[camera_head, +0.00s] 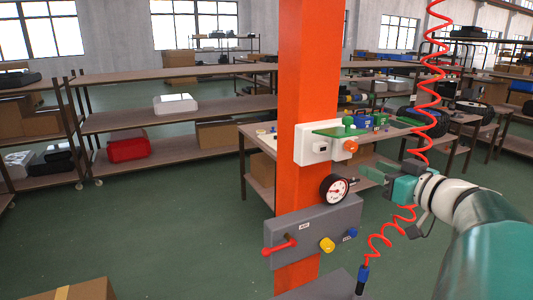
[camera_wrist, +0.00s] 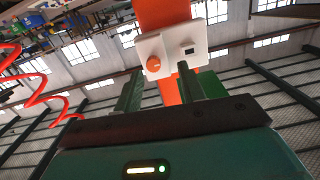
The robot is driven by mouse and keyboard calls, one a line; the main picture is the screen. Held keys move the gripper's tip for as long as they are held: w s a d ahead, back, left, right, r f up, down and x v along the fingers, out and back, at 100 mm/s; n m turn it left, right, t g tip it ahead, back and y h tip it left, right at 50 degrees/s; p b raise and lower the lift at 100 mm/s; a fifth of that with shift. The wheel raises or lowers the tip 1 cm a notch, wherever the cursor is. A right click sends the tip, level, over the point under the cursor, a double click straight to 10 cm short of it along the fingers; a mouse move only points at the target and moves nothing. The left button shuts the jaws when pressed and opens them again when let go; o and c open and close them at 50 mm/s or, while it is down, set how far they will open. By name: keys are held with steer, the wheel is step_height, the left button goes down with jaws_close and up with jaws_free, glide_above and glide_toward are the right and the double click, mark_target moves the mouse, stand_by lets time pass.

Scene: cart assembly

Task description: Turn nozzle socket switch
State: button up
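A white socket box (camera_head: 306,155) is fixed to the orange pillar. It carries a round orange knob (camera_head: 350,146) and a small dark rectangular socket or switch (camera_head: 320,148); I cannot tell which part the task means. In the wrist view the white box (camera_wrist: 215,38), the orange knob (camera_wrist: 153,64) and the dark rectangle (camera_wrist: 189,50) appear just beyond my fingers, with the view turned over. My gripper (camera_head: 370,174) is right of and slightly below the box, apart from it. The wrist view shows my gripper (camera_wrist: 160,88) open and empty, its two green fingers spread.
Below the box are a round gauge (camera_head: 333,188) and a grey panel (camera_head: 300,232) with a red lever (camera_head: 284,246) and yellow knob (camera_head: 327,244). A red coiled hose (camera_head: 427,95) hangs close to my arm. A table (camera_head: 250,135) with parts stands behind the pillar (camera_head: 308,60).

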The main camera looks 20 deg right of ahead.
mark_target(354, 148)
steer(key=shift+t+h, duration=0.3)
steer(key=shift+t, duration=0.2)
steer(key=w, duration=0.2)
steer(key=w+d+r, duration=0.1)
steer(key=w, duration=0.5)
steer(key=shift+d+r, duration=0.15)
steer(key=shift+r, duration=0.1)
steer(key=shift+w, duration=0.2)
steer(key=shift+c, duration=1.1)
steer(key=c, duration=0.4)
